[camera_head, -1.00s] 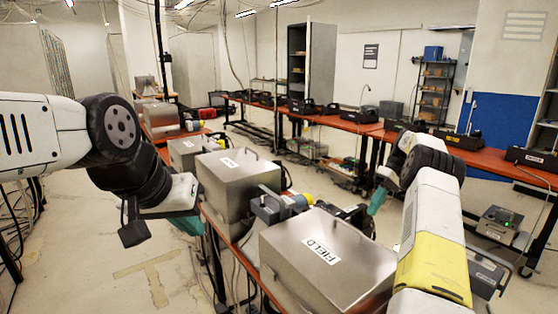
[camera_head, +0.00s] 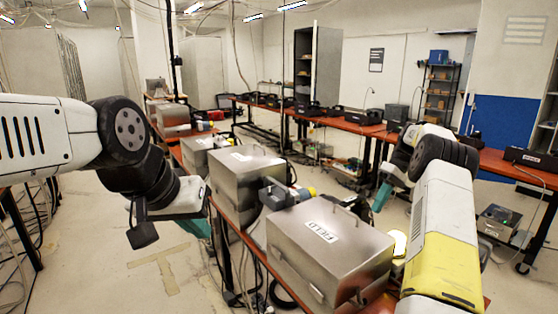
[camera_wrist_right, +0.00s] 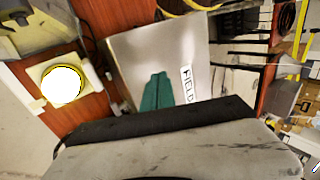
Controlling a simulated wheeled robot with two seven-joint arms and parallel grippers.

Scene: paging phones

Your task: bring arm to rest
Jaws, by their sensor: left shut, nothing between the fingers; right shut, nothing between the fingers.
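My left gripper (camera_head: 197,228) hangs at the left with teal fingertips, partly hidden behind its wrist; it is shut and empty, left of the metal boxes. My right gripper (camera_head: 382,196) points down with shut teal fingers, behind and to the right of the metal box labelled FIELD (camera_head: 305,232). In the right wrist view the shut teal fingers (camera_wrist_right: 157,92) appear in front of the FIELD box (camera_wrist_right: 150,50), with nothing between them. I cannot tell how far they are from the box.
A second metal box (camera_head: 235,180) stands behind the FIELD box on the orange bench, with a grey device (camera_head: 275,195) between them. A round white piece with a yellow rim (camera_wrist_right: 62,85) lies beside the FIELD box. A far bench (camera_head: 335,124) carries several black phones. Open floor (camera_head: 110,255) lies left.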

